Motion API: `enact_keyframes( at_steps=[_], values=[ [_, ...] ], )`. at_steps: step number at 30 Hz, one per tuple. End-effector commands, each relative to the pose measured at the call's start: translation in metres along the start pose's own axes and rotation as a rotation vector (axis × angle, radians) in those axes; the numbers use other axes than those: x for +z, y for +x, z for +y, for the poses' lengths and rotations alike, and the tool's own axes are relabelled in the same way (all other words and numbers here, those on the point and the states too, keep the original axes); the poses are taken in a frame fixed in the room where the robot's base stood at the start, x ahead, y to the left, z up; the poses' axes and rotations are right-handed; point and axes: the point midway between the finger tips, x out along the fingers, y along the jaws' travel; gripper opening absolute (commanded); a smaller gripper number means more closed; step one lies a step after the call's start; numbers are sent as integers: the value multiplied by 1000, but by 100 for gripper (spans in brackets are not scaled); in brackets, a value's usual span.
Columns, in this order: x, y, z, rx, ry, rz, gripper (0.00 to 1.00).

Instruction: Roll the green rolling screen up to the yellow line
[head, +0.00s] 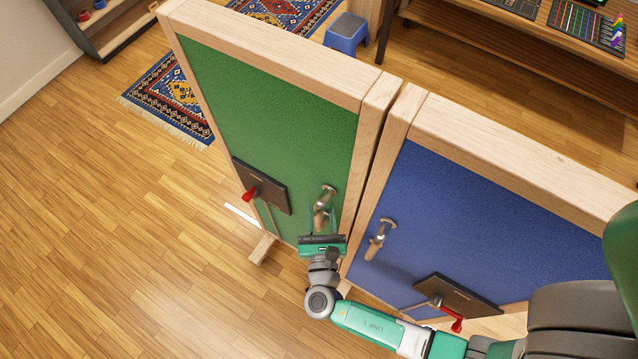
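The green rolling screen (270,100) stands upright in a pale wood frame at the centre, in the head view. A metal handle (325,200) sticks out near its lower right side. A dark plate with a red lever (250,195) is mounted lower left on it. My gripper (320,222) is at the lower part of this handle, with its teal fingers close to it. I cannot tell whether the fingers are closed on the handle. No yellow line can be made out; a short white strip (242,215) lies on the floor by the screen's lower left side.
A blue screen (480,210) with its own handle (380,238) stands close on the right, a narrow gap away. Behind are patterned rugs (165,98), a blue stool (346,35) and a wooden desk (500,50). A grey shelf (110,30) stands top left. The left floor is open.

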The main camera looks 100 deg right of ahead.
Motion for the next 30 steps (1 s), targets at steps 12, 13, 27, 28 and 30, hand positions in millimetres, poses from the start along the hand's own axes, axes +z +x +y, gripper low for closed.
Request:
enact_keyframes(
  at_steps=[12, 13, 27, 28, 30],
  values=[
    [-2, -35, 1, 6, 0, 2, 39],
    [-1, -41, 2, 6, 1, 1, 39],
    [0, -78, 1, 1, 1, 1, 39],
    [0, -78, 1, 1, 1, 1, 39],
    [0, -78, 1, 1, 1, 1, 39]
  ],
)
